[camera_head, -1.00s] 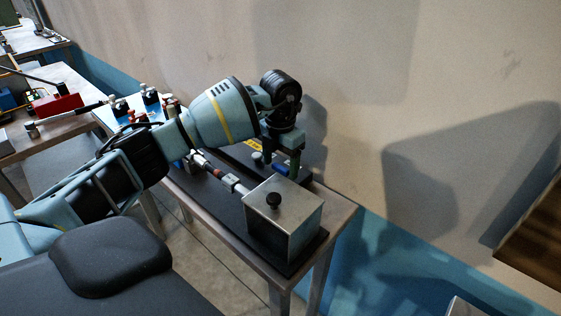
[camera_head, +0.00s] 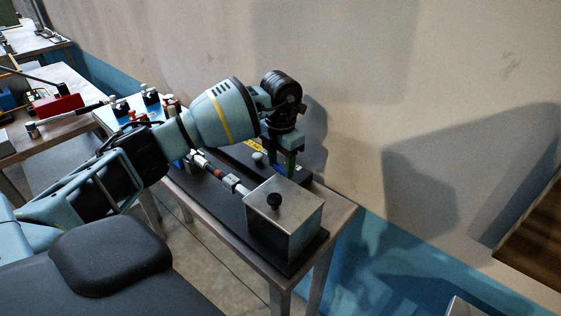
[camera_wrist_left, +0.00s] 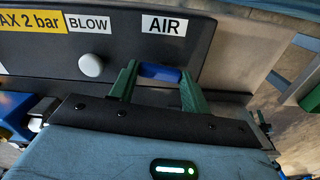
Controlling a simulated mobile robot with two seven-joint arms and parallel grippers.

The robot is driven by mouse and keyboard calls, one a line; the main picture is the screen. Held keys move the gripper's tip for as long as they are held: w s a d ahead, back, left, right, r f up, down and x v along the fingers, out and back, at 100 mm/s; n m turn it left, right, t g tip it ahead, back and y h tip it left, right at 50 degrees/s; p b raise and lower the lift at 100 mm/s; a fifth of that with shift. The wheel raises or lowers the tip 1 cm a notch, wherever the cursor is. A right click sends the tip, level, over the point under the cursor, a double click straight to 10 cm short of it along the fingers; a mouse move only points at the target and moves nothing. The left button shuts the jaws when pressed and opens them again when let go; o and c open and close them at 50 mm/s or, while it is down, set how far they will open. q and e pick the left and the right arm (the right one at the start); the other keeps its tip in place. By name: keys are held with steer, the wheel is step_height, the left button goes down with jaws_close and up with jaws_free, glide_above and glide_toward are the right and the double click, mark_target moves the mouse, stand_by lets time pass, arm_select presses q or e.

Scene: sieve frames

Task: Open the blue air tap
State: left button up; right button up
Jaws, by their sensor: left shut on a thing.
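The blue air tap (camera_wrist_left: 160,72) is a small blue handle below the AIR label (camera_wrist_left: 164,25) on a dark panel, seen in the left wrist view. My left gripper (camera_wrist_left: 160,76) has its two green fingers on either side of the handle, shut on it. In the head view my left gripper (camera_head: 281,165) points down over the dark panel behind the metal box. The fingers and wrist hide most of the tap there. My right gripper is not in view.
A white knob (camera_wrist_left: 91,65) under the BLOW label stands left of the tap. A metal box (camera_head: 284,217) with a black knob sits at the bench's front end. A wall (camera_head: 360,100) rises close behind the bench. Red and blue items stand on the benches at left.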

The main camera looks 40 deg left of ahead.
mark_target(281, 167)
arm_select(q)
steer(key=m, duration=1.2)
steer(key=shift+m, duration=2.2)
steer(key=o, duration=1)
steer(key=shift+r, duration=0.1)
steer(key=shift+r, duration=3.8)
